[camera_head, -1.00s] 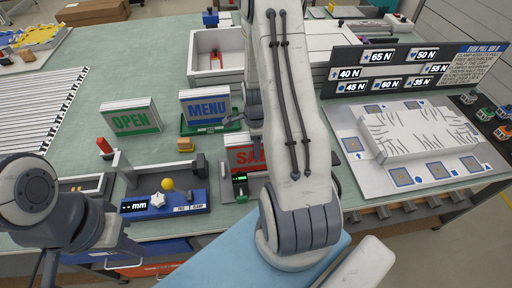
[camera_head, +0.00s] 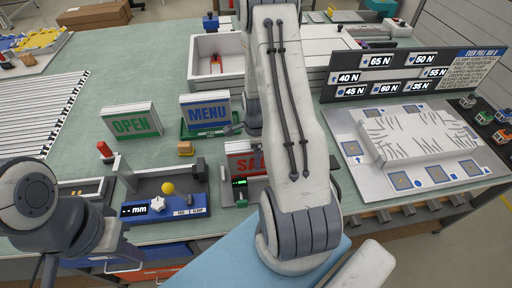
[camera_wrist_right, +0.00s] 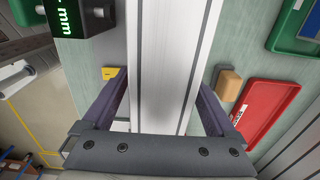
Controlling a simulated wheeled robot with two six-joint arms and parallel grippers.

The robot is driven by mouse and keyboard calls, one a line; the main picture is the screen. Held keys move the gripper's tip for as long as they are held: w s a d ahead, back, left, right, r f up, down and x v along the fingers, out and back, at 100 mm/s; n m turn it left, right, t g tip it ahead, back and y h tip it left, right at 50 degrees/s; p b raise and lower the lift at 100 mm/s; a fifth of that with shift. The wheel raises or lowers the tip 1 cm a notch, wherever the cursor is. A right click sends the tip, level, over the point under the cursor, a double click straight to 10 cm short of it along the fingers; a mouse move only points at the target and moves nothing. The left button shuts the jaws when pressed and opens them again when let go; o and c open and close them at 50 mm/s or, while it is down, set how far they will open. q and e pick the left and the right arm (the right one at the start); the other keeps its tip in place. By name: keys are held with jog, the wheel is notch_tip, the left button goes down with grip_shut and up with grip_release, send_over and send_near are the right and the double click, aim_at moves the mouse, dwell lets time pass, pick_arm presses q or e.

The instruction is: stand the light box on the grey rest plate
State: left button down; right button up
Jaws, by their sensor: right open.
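The OPEN light box (camera_head: 132,122), MENU light box (camera_head: 206,110) and SALE light box (camera_head: 240,158) stand upright on the bench. My right arm partly hides the SALE one. In the right wrist view, my open right gripper (camera_wrist_right: 162,98) has its fingers on either side of a long pale grooved body (camera_wrist_right: 172,60); I cannot tell which box this is. A light grey plate (camera_head: 352,170) at right carries a wrinkled white slab; I cannot tell whether it is the rest plate. My left gripper (camera_head: 105,240) is low at left, its fingers unclear.
A blue gauge with a mm display (camera_head: 165,208) stands in front of the OPEN box. A force-label board (camera_head: 400,72) rises behind the grey plate. A red tray (camera_wrist_right: 270,110) and a tan block (camera_wrist_right: 229,84) lie beside the grooved body. Bench between the roller rack and OPEN box is clear.

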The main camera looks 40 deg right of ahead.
notch_tip(320, 180, up, 11)
jog(key=b, duration=0.3)
jog(key=shift+f, duration=0.1)
jog(key=shift+r, duration=0.65)
jog(key=shift+a, duration=0.1)
jog(key=s+a+r+n, duration=0.2)
jog(key=a+r+n, duration=0.1)
jog(key=a+n, duration=0.6)
jog(key=s+a+r+n, duration=0.1)
jog(key=a+r+n, duration=0.2)
jog(key=a+n, duration=0.65)
jog(key=s+a+r+n+y, duration=0.1)
jog(key=s+a+r+n, duration=0.1)
jog(key=s+a+n, duration=1)
jog(key=shift+s+r+n, duration=0.35)
jog(key=shift+s+n, duration=0.3)
jog(key=shift+s, duration=0.05)
